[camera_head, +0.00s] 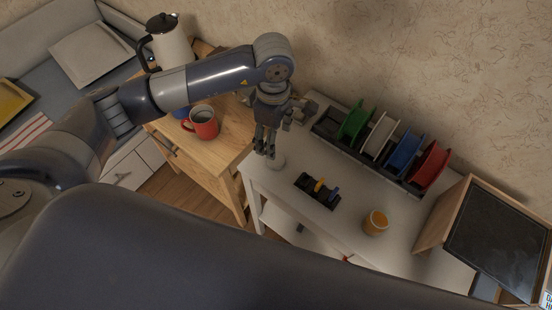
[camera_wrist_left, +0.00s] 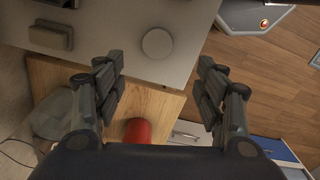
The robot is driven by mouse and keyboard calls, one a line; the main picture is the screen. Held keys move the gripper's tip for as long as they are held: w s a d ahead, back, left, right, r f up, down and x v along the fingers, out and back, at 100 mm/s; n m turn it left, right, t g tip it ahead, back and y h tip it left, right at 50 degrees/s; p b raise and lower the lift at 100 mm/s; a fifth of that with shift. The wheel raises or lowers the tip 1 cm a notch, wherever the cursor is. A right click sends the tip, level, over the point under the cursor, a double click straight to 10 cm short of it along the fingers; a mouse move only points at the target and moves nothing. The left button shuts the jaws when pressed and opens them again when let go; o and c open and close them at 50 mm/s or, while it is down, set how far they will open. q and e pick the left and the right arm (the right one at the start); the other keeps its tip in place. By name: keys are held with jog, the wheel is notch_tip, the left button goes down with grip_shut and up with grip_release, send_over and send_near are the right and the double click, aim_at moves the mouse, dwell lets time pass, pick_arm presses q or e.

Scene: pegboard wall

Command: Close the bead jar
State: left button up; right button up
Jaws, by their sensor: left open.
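The small jar (camera_head: 375,222) with orange contents stands upright on the white table (camera_head: 330,230), toward its right end. A pale round disc that looks like a lid (camera_head: 276,162) lies flat near the table's left edge, away from the jar. The disc also shows in the left wrist view (camera_wrist_left: 157,43), ahead of the fingers and roughly centred between them. My left gripper (camera_head: 265,150) is open and empty, pointing down close to the disc and partly in front of it. I cannot tell its exact height. My right gripper is not in view.
A black holder (camera_head: 317,192) with small coloured tools lies between disc and jar. A rack of green, white, blue and red spools (camera_head: 403,157) runs along the back. A framed dark panel (camera_head: 495,240) stands right. A red mug (camera_head: 203,122) is on the wooden table, left.

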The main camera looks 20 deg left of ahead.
pick_arm(q)
jog(key=p, duration=0.1)
send_over(275, 161)
notch_tip(275, 161, down, 5)
jog(key=shift+f, duration=0.35)
jog(key=shift+f+p, duration=0.3)
jog(key=shift+p, duration=0.15)
jog(key=f, duration=0.1)
jog(key=f+p, duration=0.1)
jog(key=f, duration=0.1)
jog(key=shift+w+f, duration=0.2)
jog(key=shift+f, duration=0.05)
jog(key=shift+a+f, duration=0.1)
jog(key=shift+f, duration=0.45)
